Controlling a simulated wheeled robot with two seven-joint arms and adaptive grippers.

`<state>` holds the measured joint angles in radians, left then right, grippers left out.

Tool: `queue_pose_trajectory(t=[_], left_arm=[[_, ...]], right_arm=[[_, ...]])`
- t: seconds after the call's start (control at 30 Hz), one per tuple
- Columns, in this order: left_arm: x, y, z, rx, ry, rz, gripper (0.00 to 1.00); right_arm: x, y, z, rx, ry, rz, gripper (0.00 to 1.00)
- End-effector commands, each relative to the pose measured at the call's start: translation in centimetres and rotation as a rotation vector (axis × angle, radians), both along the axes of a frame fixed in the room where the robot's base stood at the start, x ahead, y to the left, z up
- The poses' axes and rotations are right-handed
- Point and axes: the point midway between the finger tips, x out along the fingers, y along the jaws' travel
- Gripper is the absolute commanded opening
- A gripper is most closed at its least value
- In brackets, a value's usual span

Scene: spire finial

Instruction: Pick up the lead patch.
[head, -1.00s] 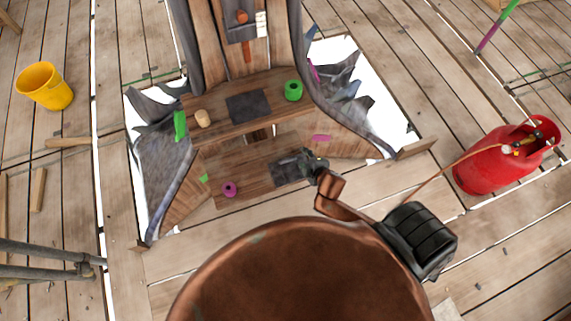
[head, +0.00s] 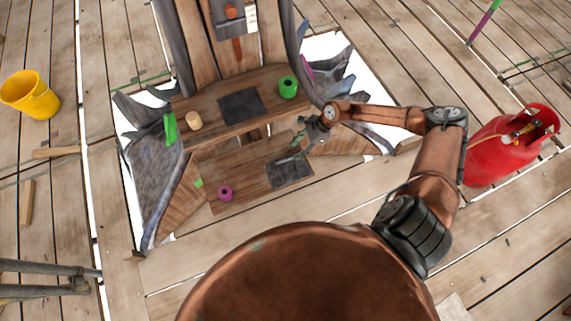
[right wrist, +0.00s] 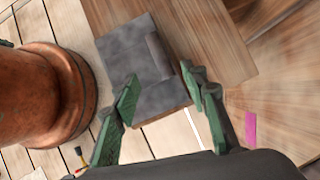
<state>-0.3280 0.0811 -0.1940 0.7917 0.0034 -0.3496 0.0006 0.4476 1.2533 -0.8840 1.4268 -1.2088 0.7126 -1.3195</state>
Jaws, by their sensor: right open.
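A dark grey square sheet, which looks like the lead patch (head: 290,175), lies on the lower wooden board. It also shows in the right wrist view (right wrist: 133,60), with a raised strip along its right side. A second dark grey square (head: 240,105) lies on the upper board; I cannot tell whether it is a patch or part of the board. My right gripper (head: 300,148) is open and empty, just above the far edge of the lower sheet. In the right wrist view its green fingertips (right wrist: 160,77) overlap the sheet's near edge. My left gripper is not in view.
On the boards are a green ring (head: 288,87), a wooden cylinder (head: 193,121), a green piece (head: 170,128) and a magenta ring (head: 225,192). Torn grey sheeting (head: 152,185) flanks the opening.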

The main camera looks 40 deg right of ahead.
Motion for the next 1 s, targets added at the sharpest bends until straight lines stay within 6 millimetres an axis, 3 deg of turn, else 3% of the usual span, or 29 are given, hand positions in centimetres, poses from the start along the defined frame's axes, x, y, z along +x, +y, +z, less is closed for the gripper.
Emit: queue_pose_trajectory(t=[0.6,0.9,1.0], left_arm=[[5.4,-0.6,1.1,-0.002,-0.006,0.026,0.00],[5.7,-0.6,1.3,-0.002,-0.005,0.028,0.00],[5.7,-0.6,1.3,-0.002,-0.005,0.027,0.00]], right_arm=[[1.7,3.4,-6.1,0.003,0.005,0.000,0.40],[1.8,3.6,-6.2,0.003,0.002,-0.002,0.40],[1.8,3.6,-6.2,0.003,0.002,-0.002,0.34]])
